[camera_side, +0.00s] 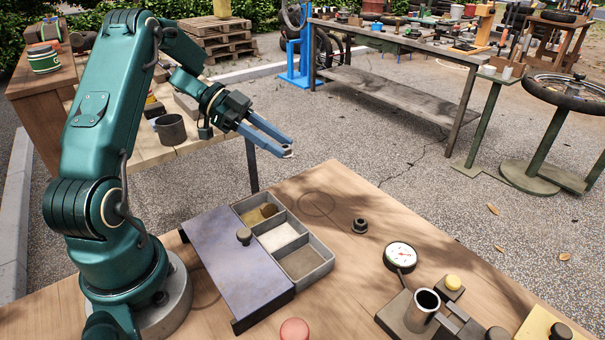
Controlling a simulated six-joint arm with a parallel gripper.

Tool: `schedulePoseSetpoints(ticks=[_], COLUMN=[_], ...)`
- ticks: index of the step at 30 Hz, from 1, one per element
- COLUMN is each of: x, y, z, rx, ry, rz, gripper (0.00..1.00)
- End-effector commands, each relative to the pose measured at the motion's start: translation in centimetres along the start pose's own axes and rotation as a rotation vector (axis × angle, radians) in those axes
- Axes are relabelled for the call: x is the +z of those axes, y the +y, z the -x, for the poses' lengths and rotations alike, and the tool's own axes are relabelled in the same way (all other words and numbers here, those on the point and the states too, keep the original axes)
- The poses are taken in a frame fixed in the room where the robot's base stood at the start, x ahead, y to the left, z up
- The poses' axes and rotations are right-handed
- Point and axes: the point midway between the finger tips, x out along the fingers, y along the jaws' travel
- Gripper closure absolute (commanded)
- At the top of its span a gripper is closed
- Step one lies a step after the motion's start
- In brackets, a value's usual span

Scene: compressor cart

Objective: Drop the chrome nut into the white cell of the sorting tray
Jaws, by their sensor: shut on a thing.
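The grey sorting tray (318,270) lies on the wooden table. It has three cells in a row: a mustard-brown one at the back, a white cell (278,238) in the middle and a brown one at the front. My gripper (287,147) is in the air above and behind the tray, its two blue fingers pointing right and slightly down. It is shut on a small pale, shiny thing at the fingertips, which looks like the chrome nut (288,154). The fingers hide part of it.
A purple-grey panel with a dark knob (244,236) adjoins the tray's left side. A dark nut-like part (360,226), a dial gauge (400,256) and a metal cup (422,309) stand to the right. A red knob (294,330) is in front. The table's back corner is clear.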

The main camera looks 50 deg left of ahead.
Motion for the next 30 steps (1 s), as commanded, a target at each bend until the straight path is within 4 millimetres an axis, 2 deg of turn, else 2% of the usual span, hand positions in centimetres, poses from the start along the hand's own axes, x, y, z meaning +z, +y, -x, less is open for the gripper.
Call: schedulePoseSetpoints(ticks=[5,15,21,26,30], x=[0.2,-0.5,-1.1,-1.6,-1.3], y=[2.4,9.2,12.5,13.7,13.7], z=[-1.4,-3.9,-4.7,-4.9,-5.1], rx=[0.000,-0.008,-0.009,-0.010,-0.006], ry=[0.001,0.001,0.000,0.000,0.001], rz=[0.007,0.007,0.007,0.005,0.006], gripper=[1.00,1.00,1.00,1.00,1.00])
